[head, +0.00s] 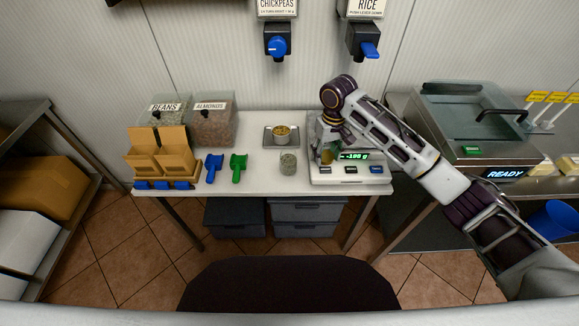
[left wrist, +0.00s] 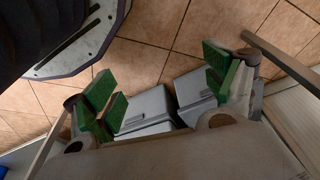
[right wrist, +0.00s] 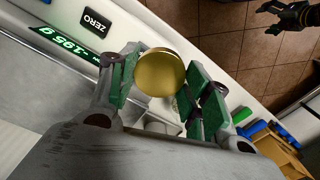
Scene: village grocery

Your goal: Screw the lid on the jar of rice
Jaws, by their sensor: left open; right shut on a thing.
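A small glass jar with pale contents (head: 288,162), which looks like the jar of rice, stands upright on the white table left of the scale. A round gold lid (right wrist: 160,72) is between the green pads of my right gripper (right wrist: 155,88), which is shut on it. In the head view the lid (head: 327,157) shows just below my right gripper (head: 324,148), beside the scale display and to the right of the jar, apart from it. My left gripper (left wrist: 160,90) is open and empty, above the floor and grey bins; the head view does not show it.
The scale (head: 350,172) reads about -195 g. Green (head: 239,167) and blue (head: 213,167) scoops and cardboard boxes (head: 160,156) are on the left. A rice dispenser (head: 364,42) hangs above.

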